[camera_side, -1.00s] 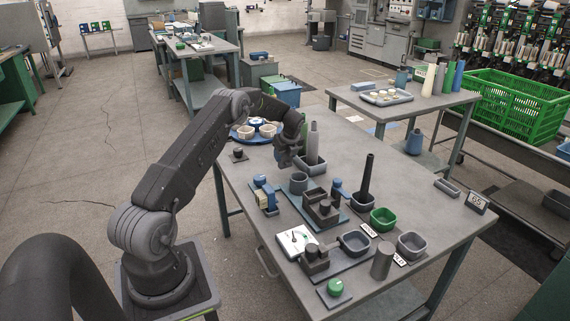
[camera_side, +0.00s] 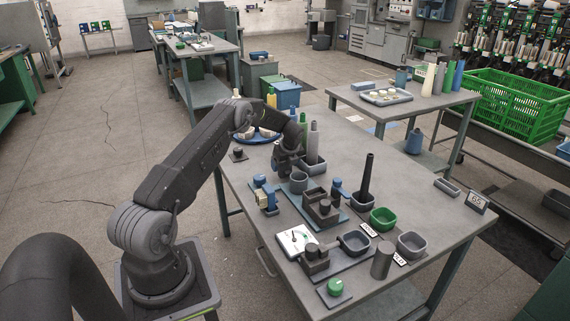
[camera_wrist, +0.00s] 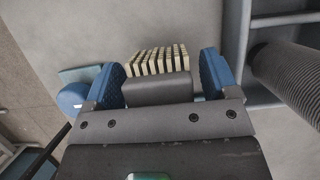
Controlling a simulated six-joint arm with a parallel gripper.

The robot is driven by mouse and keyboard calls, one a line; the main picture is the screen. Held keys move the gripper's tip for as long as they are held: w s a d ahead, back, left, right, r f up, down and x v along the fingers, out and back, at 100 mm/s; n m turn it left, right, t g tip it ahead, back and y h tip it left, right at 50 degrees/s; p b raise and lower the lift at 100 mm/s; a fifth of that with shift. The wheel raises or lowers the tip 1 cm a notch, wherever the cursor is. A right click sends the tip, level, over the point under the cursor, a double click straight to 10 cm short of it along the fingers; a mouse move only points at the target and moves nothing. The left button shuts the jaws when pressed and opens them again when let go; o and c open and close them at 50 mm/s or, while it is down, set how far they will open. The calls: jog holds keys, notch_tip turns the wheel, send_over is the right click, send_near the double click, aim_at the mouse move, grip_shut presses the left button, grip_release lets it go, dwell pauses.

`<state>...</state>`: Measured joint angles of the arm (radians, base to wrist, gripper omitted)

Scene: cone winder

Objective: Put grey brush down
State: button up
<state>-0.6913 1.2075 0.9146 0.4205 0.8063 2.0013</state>
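In the wrist view the grey brush (camera_wrist: 157,90) sits between the two blue-padded fingers of my gripper (camera_wrist: 160,82). Its grey back is towards the camera and its cream bristle tufts (camera_wrist: 158,62) point away, over a grey surface. In the side view my gripper (camera_side: 284,170) is low over the left part of the grey table (camera_side: 235,187). The brush cannot be made out there, and whether it touches the table is unclear.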

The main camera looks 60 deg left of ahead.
jog(key=shift+r, duration=0.1)
jog(key=d+r+n+t, duration=0.1)
jog(key=d+r+n, duration=0.1)
jog(key=d+r, duration=0.85)
jog(key=d+r+n+t, duration=0.1)
jog(key=d+r+n, duration=0.1)
jog(key=d+r, duration=0.8)
jog(key=s+d+r+n+t+h, duration=0.1)
jog(key=s+d+r+n, duration=0.4)
jog(key=s+d+r, duration=0.4)
jog(key=s+d+n+t+h, duration=0.2)
jog(key=s+d+n, duration=0.7)
jog(key=s+d, duration=0.7)
jog(key=s+h, duration=0.1)
jog(key=s, duration=0.1)
jog(key=shift+s+r+t, duration=0.3)
jog(key=shift+s+r, duration=0.05)
jog(key=shift+c, duration=0.3)
